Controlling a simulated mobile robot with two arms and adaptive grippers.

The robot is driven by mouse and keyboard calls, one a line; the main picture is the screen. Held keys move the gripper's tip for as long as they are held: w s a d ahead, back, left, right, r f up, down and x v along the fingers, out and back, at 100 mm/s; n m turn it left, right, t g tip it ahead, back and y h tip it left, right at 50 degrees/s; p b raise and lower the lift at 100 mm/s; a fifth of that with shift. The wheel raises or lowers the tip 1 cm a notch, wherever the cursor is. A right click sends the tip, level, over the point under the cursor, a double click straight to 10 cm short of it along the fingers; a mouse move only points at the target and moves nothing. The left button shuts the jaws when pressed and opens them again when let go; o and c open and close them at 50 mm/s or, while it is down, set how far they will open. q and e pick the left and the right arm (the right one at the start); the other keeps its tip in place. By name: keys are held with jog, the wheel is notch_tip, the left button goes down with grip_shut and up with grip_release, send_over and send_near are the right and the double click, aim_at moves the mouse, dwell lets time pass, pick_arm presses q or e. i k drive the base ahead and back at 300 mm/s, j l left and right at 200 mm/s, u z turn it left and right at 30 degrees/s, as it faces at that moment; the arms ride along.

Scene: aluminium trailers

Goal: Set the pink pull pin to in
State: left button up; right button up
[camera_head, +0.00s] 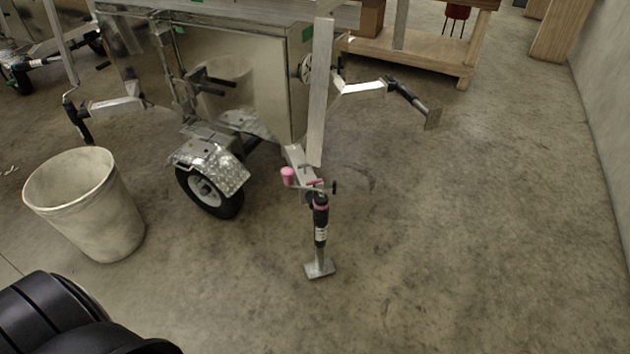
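A jack leg (320,225) with a flat metal foot stands upright at the near corner of the aluminium trailer (262,90). At its top, a pink rounded knob (287,176) sticks out to the left of the metal bracket. A small pink bar (315,183) and a pink band around the leg also show there. I cannot tell for certain which pink part is the pull pin, nor whether it is in or out. Neither of my grippers is in view; only a black part of my own body shows at the bottom left.
A pale bin (88,208) stands at the left. A trailer wheel (208,190) under a metal fender is left of the jack. A folded-out leg (405,98) extends at the right. A wooden bench (410,55) stands behind. The floor in front and right is clear.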

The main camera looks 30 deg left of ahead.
aim_at(313, 182)
jog(key=i+j+z, duration=0.15)
jog(key=j+z, duration=0.3)
jog(key=i+j+z, duration=0.1)
jog(key=j+z, duration=0.3)
